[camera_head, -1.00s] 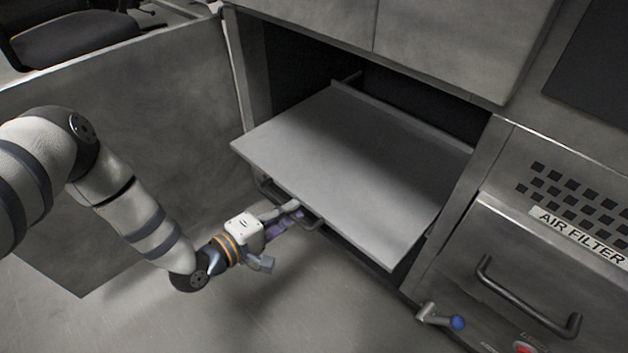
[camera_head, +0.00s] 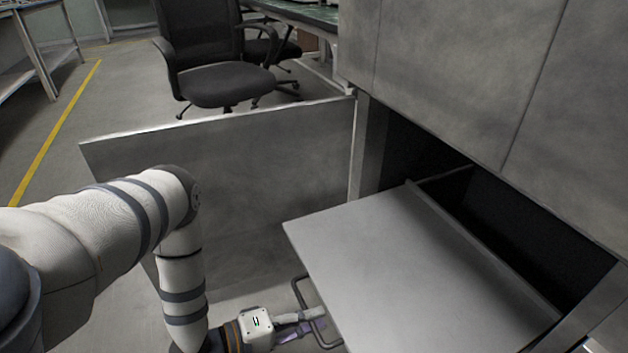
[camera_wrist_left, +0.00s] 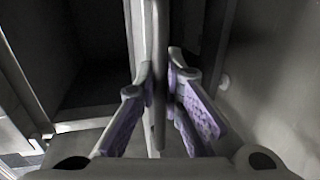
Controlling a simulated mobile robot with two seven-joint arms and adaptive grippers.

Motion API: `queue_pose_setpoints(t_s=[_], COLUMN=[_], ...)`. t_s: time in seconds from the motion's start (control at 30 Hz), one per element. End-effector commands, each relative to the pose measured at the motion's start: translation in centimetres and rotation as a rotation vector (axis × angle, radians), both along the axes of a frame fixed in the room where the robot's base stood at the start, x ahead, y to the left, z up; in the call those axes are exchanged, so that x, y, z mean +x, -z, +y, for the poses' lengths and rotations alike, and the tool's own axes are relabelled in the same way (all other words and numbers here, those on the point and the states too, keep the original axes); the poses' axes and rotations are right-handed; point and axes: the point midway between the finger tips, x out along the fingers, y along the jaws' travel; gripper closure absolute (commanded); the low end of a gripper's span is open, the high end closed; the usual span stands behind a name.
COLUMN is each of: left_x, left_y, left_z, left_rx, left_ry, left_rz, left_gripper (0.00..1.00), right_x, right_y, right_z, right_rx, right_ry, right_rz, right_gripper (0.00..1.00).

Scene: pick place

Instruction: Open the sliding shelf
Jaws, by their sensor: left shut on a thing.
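The sliding shelf (camera_head: 400,265) is a flat grey panel. It stands well out of the dark cabinet opening in the head view. A dark bar handle (camera_head: 308,305) hangs below its front edge. My left gripper (camera_head: 318,325) is at this handle, low in the head view. In the left wrist view its two purple-padded fingers (camera_wrist_left: 160,85) are shut on the handle bar (camera_wrist_left: 158,60), which runs between them. My right gripper is not in view.
An open grey door panel (camera_head: 250,190) stands left of the shelf, near my left arm. A black office chair (camera_head: 215,85) is behind it. Grey cabinet fronts (camera_head: 450,60) overhang the opening. Clear floor with a yellow line (camera_head: 55,130) lies at the far left.

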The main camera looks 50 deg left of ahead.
Motion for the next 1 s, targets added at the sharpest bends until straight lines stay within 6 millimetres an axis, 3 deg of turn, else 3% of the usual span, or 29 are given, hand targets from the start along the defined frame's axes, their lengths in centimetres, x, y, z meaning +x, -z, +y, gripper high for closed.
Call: queue_pose_setpoints(t_s=[0.1,0.2,0.23,0.57,1.0], left_x=[0.1,0.1,0.1,-0.3,-9.7], left_y=[-0.1,-0.1,-0.1,-0.1,-2.1], left_z=[0.1,0.0,0.0,0.2,3.6], left_rx=[0.000,0.000,0.000,0.001,0.001], left_ry=[-0.002,-0.002,-0.002,-0.001,-0.002], left_rz=[-0.003,-0.003,-0.003,0.001,0.002], left_gripper=[1.00,0.73,0.70,0.70,0.70], right_x=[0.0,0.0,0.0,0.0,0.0], right_y=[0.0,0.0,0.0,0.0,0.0], right_z=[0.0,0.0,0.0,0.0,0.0], right_rx=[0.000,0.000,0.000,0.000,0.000], right_ry=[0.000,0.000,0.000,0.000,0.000], right_rz=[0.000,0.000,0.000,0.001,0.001], right_gripper=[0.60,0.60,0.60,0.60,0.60])
